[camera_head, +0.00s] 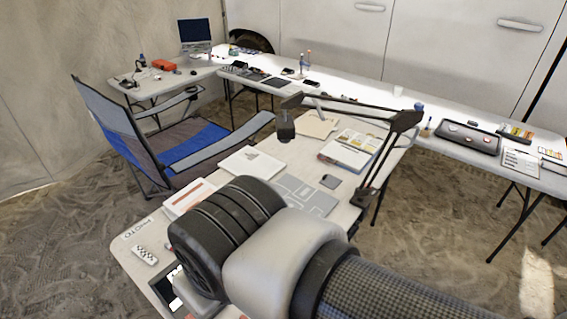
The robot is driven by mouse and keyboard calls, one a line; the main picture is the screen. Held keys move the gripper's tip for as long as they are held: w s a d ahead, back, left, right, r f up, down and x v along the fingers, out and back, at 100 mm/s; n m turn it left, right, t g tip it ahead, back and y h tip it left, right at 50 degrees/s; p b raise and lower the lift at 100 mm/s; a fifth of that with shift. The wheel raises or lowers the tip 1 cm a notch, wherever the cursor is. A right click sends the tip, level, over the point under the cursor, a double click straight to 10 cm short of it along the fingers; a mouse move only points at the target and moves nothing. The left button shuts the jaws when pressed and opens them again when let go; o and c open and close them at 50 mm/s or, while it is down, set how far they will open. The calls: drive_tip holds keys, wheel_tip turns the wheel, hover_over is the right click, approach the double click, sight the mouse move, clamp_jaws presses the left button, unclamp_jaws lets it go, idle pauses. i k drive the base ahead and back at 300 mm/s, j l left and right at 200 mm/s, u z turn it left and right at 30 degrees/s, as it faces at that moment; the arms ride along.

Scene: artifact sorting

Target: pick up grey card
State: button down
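A flat grey panel (312,198) with pale rectangular outlines lies on the near table (126,259), partly hidden behind my arm. It may be the grey card, but I cannot be sure. A small dark grey rectangle (330,181) lies flat just beyond it. My arm crosses the front of the view from the bottom right, over the near table, and hides part of the tabletop. My gripper's fingers do not show, so I cannot see whether they are open or shut.
A black jointed stand arm (352,104) reaches over the near table. An open book (352,148), white papers (251,163), a white speckled strip (145,254) and a black-framed item (165,287) lie there. A blue-grey folding chair (170,135) stands left. Equipment tables line the back.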

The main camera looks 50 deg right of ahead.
sight(328, 181)
drive_tip(key=z, duration=2.05)
drive_tip(key=i+l, duration=0.3)
drive_tip(key=i, duration=0.25)
drive_tip(key=i+l+u, duration=0.1)
drive_tip(key=i+l, duration=0.15)
drive_tip(key=i, duration=0.3)
drive_tip(key=i+l, duration=0.35)
drive_tip(key=i, duration=0.15)
drive_tip(key=k+j, duration=0.15)
drive_tip(key=j+u, duration=0.05)
